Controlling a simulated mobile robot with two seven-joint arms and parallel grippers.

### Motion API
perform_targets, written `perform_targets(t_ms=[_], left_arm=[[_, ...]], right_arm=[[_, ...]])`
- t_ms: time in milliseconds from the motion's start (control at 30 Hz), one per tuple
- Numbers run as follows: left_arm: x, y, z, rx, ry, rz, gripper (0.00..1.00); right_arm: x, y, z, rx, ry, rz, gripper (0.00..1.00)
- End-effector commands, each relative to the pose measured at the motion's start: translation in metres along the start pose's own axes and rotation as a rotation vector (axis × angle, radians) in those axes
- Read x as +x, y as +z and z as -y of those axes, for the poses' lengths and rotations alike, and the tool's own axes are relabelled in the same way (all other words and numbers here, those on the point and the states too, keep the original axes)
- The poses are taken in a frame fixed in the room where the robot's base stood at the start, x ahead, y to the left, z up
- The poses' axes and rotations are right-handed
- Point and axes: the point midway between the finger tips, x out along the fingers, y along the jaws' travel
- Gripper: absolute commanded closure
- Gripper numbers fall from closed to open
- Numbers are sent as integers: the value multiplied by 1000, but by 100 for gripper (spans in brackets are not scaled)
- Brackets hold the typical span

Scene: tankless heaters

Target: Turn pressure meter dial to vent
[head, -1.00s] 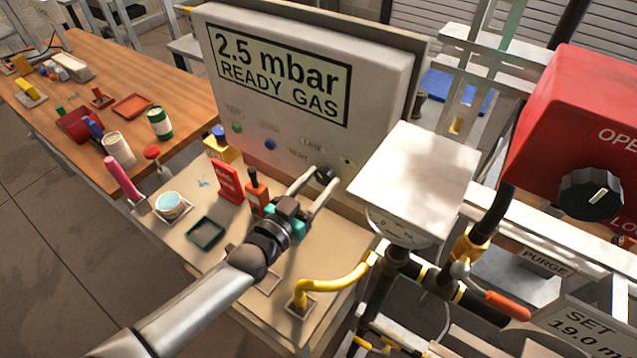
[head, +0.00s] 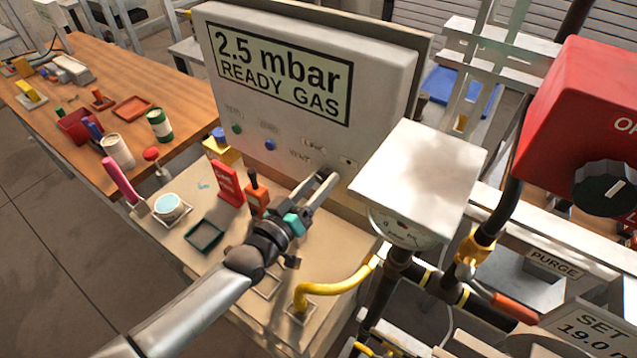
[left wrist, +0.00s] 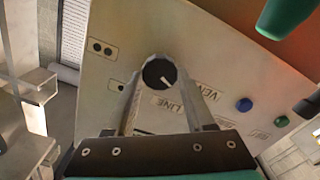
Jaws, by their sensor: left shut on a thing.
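The pressure meter (head: 385,50) is a pale box with a display reading "2.5 mbar READY GAS". Its dial (left wrist: 159,72) is a round black knob with a white mark, seen in the left wrist view. The mark points down and right there, toward the side with the VENT (left wrist: 203,89) and LINE (left wrist: 168,104) labels. My left gripper (head: 326,180) is shut on the dial, one finger on each side of it. In the head view the fingers mostly hide the dial. My right gripper is not in view.
Green and blue buttons (head: 270,145) sit left of the dial. A white-topped gauge (head: 425,175) stands close to the right of my gripper, with a yellow hose (head: 335,288) below. Red and orange items (head: 228,185) stand on the bench left of the gripper.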

Motion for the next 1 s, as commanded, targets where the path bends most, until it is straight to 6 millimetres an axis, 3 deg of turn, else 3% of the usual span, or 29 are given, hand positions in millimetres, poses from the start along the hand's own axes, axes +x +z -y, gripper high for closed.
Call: perform_targets(t_ms=[333,367,600,1000], left_arm=[[0,1,0,-9,-1,1,100],[0,1,0,-9,-1,1,44],[0,0,0,-7,-1,1,17],[-8,1,1,-5,-2,2,16]], right_arm=[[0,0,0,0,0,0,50],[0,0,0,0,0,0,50],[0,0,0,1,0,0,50],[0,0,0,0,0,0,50]])
